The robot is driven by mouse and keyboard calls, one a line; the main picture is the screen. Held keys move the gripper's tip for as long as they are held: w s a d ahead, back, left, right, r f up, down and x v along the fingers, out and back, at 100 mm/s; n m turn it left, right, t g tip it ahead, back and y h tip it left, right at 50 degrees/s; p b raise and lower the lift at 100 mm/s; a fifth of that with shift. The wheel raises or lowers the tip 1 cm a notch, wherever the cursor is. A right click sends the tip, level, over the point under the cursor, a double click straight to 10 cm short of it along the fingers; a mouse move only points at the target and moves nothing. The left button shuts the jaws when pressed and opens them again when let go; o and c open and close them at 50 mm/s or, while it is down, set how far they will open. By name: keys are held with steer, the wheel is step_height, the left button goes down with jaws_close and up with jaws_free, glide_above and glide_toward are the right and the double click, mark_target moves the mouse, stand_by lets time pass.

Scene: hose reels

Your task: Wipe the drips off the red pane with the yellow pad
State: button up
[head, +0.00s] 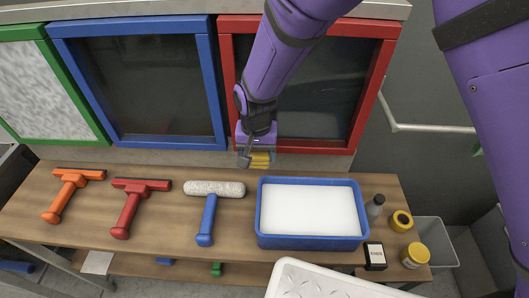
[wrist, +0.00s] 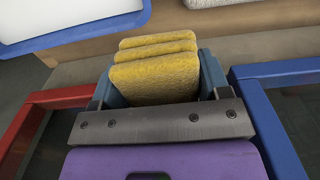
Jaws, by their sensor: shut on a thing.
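My gripper (head: 257,156) is shut on the yellow pad (head: 262,161), in front of the lower left part of the red-framed pane. In the wrist view the pad (wrist: 155,72) shows as several yellow ribs between the two blue-grey fingers. The red pane (head: 322,95) is dark glass in a red frame (head: 376,85) at the back of the bench. My arm hides its left part. I cannot make out drips on it. The pad is near the bottom bar of the red frame; I cannot tell whether they touch.
A blue tray (head: 262,238) of white stuff stands on the bench below the red pane. A roller (head: 208,212), a red squeegee (head: 130,205) and an orange squeegee (head: 68,193) lie to the left. Blue-framed (head: 212,85) and green-framed (head: 75,95) panes stand beside. Small containers (head: 414,255) sit right.

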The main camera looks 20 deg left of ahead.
steer(key=a, duration=0.1)
steer(key=s+a, duration=0.1)
steer(key=a, duration=0.1)
steer(key=shift+a+r, duration=0.1)
steer(key=shift+a, duration=0.15)
stand_by(0.4)
steer(key=s+d, duration=0.2)
steer(key=s, duration=0.4)
steer(key=shift+s, duration=0.4)
stand_by(0.6)
steer(key=shift+s, duration=0.1)
